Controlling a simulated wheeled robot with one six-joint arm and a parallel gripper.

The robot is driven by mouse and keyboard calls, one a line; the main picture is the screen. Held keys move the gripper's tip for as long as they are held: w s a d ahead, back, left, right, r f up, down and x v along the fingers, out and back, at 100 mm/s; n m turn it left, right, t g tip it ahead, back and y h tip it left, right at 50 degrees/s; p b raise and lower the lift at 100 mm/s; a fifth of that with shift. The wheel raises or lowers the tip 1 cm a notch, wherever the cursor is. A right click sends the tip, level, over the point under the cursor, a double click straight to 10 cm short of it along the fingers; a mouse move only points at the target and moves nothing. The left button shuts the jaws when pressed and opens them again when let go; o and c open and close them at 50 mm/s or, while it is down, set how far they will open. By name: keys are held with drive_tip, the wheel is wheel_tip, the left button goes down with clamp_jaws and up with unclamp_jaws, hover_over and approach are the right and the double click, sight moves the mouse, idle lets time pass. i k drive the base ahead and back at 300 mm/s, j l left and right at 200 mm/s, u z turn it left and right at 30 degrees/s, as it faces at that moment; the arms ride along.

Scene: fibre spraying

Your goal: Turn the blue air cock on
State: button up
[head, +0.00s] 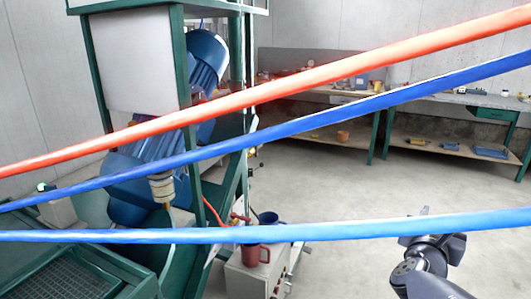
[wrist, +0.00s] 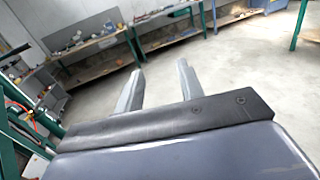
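In the wrist view my gripper (wrist: 160,67) is open. Its two grey fingers stand apart with only bare floor and distant benches between them. In the head view my dark arm (head: 428,262) shows at the lower right, well apart from the machine. I cannot pick out a blue air cock for certain in either view. A small red valve-like part (head: 240,217) sits by the green machine frame, near a red mug (head: 255,254) and a dark blue cup (head: 268,218).
A red hose (head: 330,75) and two blue hoses (head: 330,119) (head: 330,231) cross the head view close up and hide parts of the machine. A green-framed machine (head: 187,110) stands left. Workbenches (head: 425,150) line the back. The floor (head: 345,195) between is clear.

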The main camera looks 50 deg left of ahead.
sight(48, 188)
drive_tip(key=k+j+u, duration=0.45)
drive_tip(key=u, duration=0.25)
drive_tip(key=k+j+u, duration=0.1)
drive_tip(key=j+u, duration=0.45)
drive_tip(key=j, duration=0.35)
drive_tip(key=i+j+u, duration=0.1)
drive_tip(key=j+u, duration=0.15)
drive_tip(key=j, duration=0.3)
